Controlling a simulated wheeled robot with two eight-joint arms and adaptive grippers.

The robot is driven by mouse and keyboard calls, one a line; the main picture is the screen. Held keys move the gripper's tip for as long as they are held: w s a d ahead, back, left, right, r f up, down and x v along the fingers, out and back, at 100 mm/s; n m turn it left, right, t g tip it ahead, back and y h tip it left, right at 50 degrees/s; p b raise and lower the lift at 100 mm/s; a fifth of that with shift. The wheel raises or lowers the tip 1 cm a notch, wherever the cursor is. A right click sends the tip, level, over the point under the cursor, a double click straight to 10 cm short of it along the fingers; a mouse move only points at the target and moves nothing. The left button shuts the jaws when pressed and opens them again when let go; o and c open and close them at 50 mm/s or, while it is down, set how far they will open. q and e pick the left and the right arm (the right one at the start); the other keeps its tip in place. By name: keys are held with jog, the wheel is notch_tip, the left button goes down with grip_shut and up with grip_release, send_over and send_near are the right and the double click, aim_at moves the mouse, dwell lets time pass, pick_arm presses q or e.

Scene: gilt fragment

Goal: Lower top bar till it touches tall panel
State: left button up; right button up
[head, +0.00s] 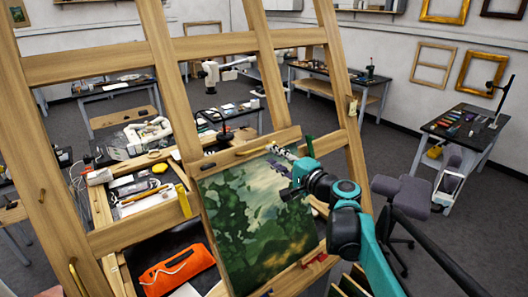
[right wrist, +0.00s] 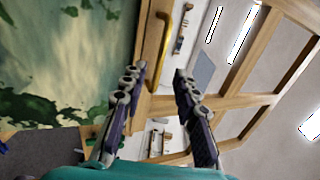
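The tall panel, a painted landscape in greens and cream (head: 255,225), leans on the large wooden easel. It fills the left of the right wrist view (right wrist: 60,50). The wooden top bar (head: 225,160) lies along the panel's upper edge and carries a yellow handle (head: 255,150). I cannot tell whether bar and panel touch. My right gripper (head: 274,157) is at the bar's right half, near the handle. In the right wrist view its fingers (right wrist: 157,75) are apart, with the handle (right wrist: 164,40) showing beyond the gap between them. My left gripper is not in view.
The easel's uprights and crossbars (head: 100,65) surround the panel. Behind it are a tray of tools (head: 140,190) and an orange pouch (head: 177,270). A stool (head: 402,195) and a side table (head: 465,127) stand at right, with open floor between tables.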

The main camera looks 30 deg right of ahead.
jog(key=shift+s+d+r, duration=0.1)
jog(key=shift+s, duration=1.05)
jog(key=shift+s+d+r, duration=0.1)
jog(key=shift+s, duration=1.05)
jog(key=shift+f, duration=0.1)
jog(key=s+a+f+n+g+y+b, duration=0.1)
jog(key=s+a+f+n+g+b, duration=0.2)
jog(key=a+f+b, duration=0.75)
jog(key=a+f+n+g+y+b, duration=0.25)
jog(key=a+f+n, duration=0.35)
jog(key=f, duration=0.9)
jog(key=s+a+f+n+g+h+b, duration=0.1)
jog(key=s+a+f+n+b, duration=0.1)
jog(key=f+b, duration=0.3)
jog(key=s+a+f+n+g+h+b, duration=0.2)
jog(key=s+f+n+b, duration=0.1)
jog(key=f, duration=0.8)
jog(key=s+a+f+n+g+h+b, duration=0.1)
jog(key=s+a+f+n+b, duration=0.1)
jog(key=s+f+b, duration=0.4)
notch_tip(320, 180, down, 3)
jog(key=shift+r+n+h+b, duration=0.2)
jog(key=shift+n+h+b, duration=0.15)
jog(key=shift+n, duration=0.15)
jog(key=shift+s+a+g, duration=0.1)
jog(key=shift+g, duration=0.15)
